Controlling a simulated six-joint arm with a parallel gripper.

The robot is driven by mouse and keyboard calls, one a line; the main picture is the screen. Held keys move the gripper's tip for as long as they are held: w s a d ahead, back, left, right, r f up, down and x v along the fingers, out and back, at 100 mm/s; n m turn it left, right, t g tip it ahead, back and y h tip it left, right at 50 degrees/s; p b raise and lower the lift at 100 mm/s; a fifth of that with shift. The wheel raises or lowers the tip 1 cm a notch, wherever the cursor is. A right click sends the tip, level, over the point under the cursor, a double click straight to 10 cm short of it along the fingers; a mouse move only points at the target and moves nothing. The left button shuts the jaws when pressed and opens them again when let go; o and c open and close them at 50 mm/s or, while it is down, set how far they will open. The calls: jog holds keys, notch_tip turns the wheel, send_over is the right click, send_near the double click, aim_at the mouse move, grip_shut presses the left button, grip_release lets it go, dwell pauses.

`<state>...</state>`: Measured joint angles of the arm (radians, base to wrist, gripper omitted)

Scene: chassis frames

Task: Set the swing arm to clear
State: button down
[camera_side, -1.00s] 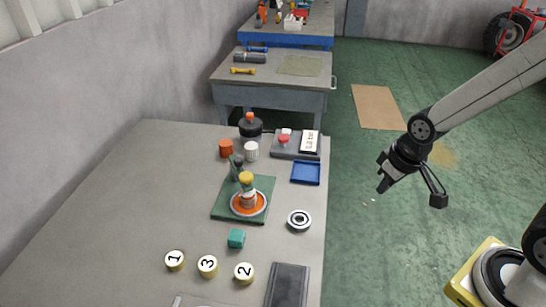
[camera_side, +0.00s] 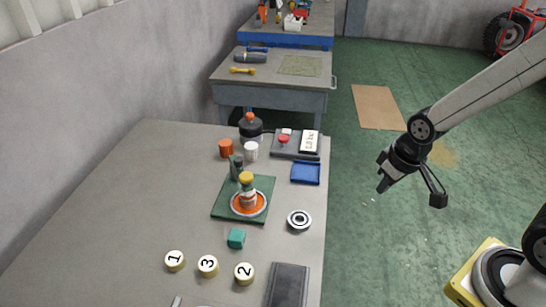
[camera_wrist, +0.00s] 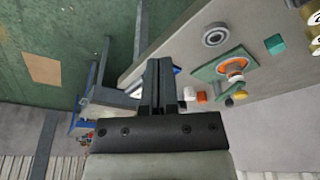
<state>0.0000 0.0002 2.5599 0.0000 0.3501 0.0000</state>
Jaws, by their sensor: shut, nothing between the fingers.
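My gripper (camera_side: 383,187) is shut and empty, held in the air to the right of the table, well away from everything on it. Its two dark fingers lie together in the wrist view (camera_wrist: 157,85). A green square plate (camera_side: 223,212) on the table carries an orange disc with a pale rim (camera_side: 236,208), a yellow-capped upright piece (camera_side: 246,180) and a dark green upright piece (camera_side: 235,168). The plate also shows in the wrist view (camera_wrist: 205,72). I cannot tell which part is the swing arm, and no clear marking is readable.
Round pieces marked 1 (camera_side: 175,261), 3 (camera_side: 208,266) and 2 (camera_side: 244,273) stand in front. A teal block (camera_side: 236,239), a ring-shaped piece (camera_side: 299,220), a blue tray (camera_side: 306,173) and a red-button box (camera_side: 284,146) are nearby. The table's left side is clear.

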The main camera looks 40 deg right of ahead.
jog(key=c, duration=1.3)
grip_release()
jog(key=o, duration=0.7)
jog(key=shift+w, duration=0.2)
jog(key=shift+o, duration=1.1)
jog(key=shift+w+a+r, duration=0.1)
jog(key=shift+w+r, duration=0.05)
jog(key=shift+w, duration=0.15)
notch_tip(320, 180, up, 2)
jog(key=g, duration=0.3)
send_over(238, 159)
jog(key=shift+r+n, duration=0.2)
jog(key=shift+n, duration=0.2)
jog(key=shift+f, duration=0.1)
jog(key=shift+f, duration=3.85)
